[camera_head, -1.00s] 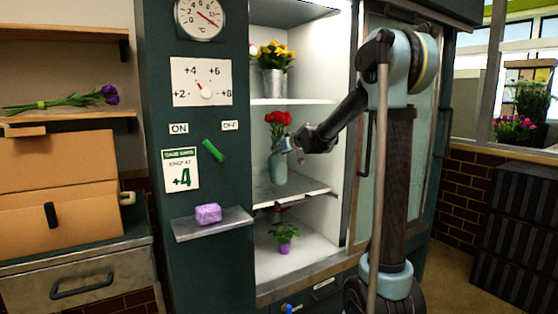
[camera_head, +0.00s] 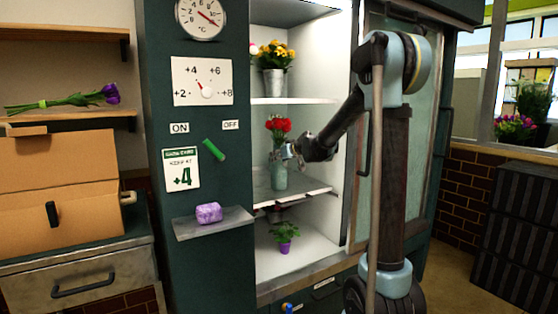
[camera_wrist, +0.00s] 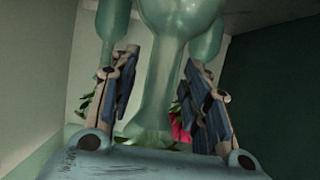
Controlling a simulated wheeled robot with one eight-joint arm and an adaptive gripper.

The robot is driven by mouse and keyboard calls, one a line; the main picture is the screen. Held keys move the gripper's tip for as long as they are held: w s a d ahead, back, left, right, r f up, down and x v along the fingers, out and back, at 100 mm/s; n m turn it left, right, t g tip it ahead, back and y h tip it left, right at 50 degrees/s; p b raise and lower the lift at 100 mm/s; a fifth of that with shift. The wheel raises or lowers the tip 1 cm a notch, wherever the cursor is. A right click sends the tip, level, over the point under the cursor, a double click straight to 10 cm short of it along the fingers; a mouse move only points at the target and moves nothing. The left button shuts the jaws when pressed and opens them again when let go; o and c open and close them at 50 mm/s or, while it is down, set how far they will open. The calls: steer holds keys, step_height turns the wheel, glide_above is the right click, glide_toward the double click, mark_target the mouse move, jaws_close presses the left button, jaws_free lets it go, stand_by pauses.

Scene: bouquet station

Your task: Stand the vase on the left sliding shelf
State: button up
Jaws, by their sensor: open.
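The pale green vase (camera_head: 279,178) with red flowers (camera_head: 278,126) stands upright on the middle shelf (camera_head: 312,190) of the open cabinet. My gripper (camera_head: 287,151) is at the vase's upper part, reaching in from the right. In the wrist view the vase (camera_wrist: 163,75) appears between the two spread fingers of my gripper (camera_wrist: 160,98), with a gap on each side of its narrow neck. The gripper is open. Red petals and leaves show partly behind the fingers.
A metal bucket of yellow flowers (camera_head: 274,82) stands on the shelf above. A small purple-potted plant (camera_head: 285,246) stands below. A side ledge (camera_head: 240,220) holds a purple block (camera_head: 209,213). The cabinet's glass door (camera_head: 427,170) is behind my arm, at right.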

steer(key=shift+s+r, duration=0.1)
steer(key=v, duration=1.2)
steer(key=s+d+f+m+g+h, duration=0.2)
steer(key=s+d+f, duration=0.5)
steer(key=s, duration=0.7)
steer(key=s+d+f+m+g+h, duration=0.2)
steer(key=s+d+f+g+h, duration=0.1)
steer(key=s+d+f, duration=0.4)
steer(key=s+d+f+m+g+h, duration=0.2)
steer(key=s+d+f+g, duration=0.2)
steer(key=s+f, duration=0.8)
steer(key=s+d, duration=0.2)
steer(key=s, duration=0.7)
steer(key=shift+s+d+f+m, duration=0.25)
steer(key=shift+s+d+m, duration=0.05)
steer(key=shift+s+d, duration=0.1)
steer(key=shift+w+f, duration=0.2)
steer(key=shift+w, duration=0.3)
